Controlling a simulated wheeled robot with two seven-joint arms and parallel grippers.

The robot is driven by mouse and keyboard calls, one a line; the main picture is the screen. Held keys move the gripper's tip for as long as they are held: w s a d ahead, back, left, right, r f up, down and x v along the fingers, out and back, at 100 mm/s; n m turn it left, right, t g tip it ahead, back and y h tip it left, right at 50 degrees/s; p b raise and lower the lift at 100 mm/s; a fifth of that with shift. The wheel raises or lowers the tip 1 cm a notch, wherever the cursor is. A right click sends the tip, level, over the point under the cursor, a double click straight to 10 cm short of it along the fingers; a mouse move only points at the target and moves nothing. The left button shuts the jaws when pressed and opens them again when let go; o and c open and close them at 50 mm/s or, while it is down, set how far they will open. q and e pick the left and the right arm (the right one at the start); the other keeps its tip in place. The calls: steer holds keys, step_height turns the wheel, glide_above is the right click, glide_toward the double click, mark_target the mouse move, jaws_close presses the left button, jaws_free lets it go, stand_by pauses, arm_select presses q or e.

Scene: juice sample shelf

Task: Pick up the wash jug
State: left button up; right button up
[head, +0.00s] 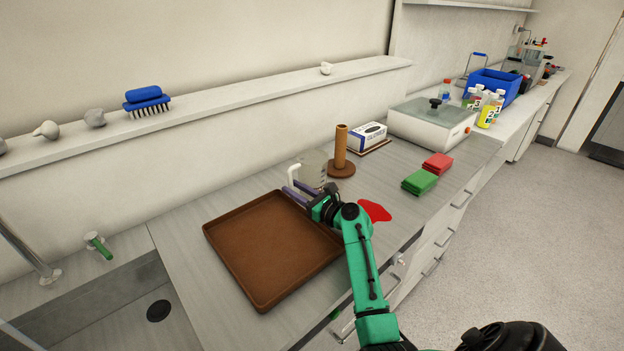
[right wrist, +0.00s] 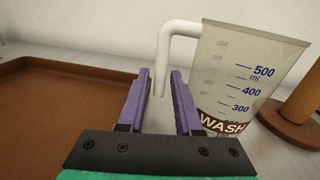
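The wash jug (head: 313,169) is a translucent grey beaker with a white handle, standing on the counter just beyond the brown tray's far corner. In the right wrist view the jug (right wrist: 248,75) shows volume marks and a brown WASH label, with its handle (right wrist: 163,55) on the left. My right gripper (head: 291,190) is open at the jug. In the right wrist view the handle's lower end hangs between or just beyond the two purple fingers (right wrist: 159,90); I cannot tell which. The fingers do not grip it. My left gripper is not in view.
The empty brown tray (head: 214,236) lies left of my right gripper. A red spill (head: 376,210) lies to its right. A brown post on a round base (head: 341,150), green cloths (head: 419,182) and red cloths (head: 438,163) stand farther along. A sink is at lower left.

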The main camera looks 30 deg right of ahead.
steer(key=shift+x, duration=0.85)
jaws_close()
stand_by(0.8)
